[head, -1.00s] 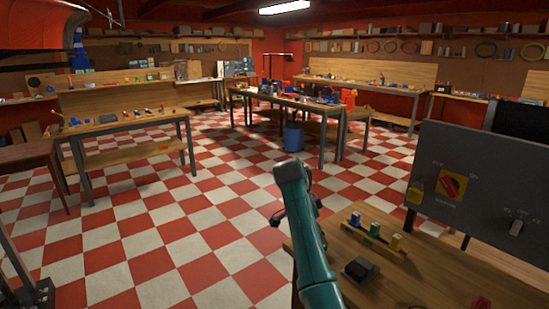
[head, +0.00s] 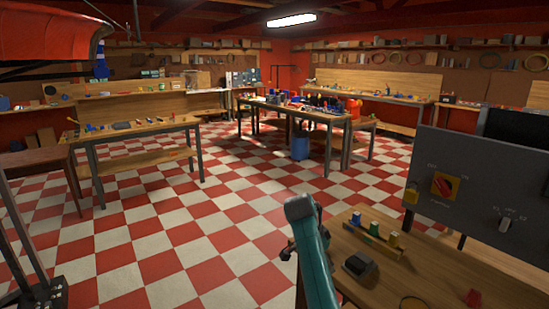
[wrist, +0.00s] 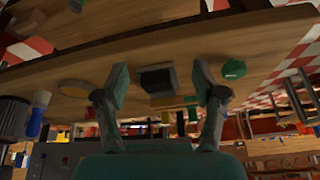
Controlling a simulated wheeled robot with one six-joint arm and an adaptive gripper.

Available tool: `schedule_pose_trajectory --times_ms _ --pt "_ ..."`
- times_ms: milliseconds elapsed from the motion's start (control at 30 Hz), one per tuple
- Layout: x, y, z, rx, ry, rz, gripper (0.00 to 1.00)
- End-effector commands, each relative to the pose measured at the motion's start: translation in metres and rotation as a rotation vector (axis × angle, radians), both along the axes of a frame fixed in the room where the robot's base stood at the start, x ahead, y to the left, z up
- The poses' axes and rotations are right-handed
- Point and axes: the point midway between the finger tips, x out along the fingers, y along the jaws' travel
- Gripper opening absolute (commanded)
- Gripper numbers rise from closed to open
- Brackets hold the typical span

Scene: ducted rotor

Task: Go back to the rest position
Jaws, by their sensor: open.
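My gripper (wrist: 160,78) is open in the wrist view, its two teal fingers spread wide with nothing between them. Beyond the fingers, a dark box (wrist: 157,80) and a green round cap (wrist: 233,69) are on the wooden bench; the fingers look apart from both. In the head view, my teal arm rises beside the bench's left edge, and my gripper cannot be made out clearly there.
The near bench (head: 395,285) holds a dark block (head: 360,265), a strip with coloured buttons (head: 375,232) and a grey panel with a red-yellow rotary switch (head: 445,185). Work tables (head: 135,130) stand farther back, with a blue bin (head: 300,147). The checkered floor (head: 190,225) is open at centre-left.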

Motion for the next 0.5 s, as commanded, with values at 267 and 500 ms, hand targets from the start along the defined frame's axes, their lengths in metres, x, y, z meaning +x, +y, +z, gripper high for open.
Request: schedule_pose_trajectory --times_ms 267,500 --pt "-0.017 -0.008 -0.072 -0.004 -0.029 0.106 0.70" --pt "-0.054 -0.018 -0.161 -0.012 -0.085 0.261 0.70"
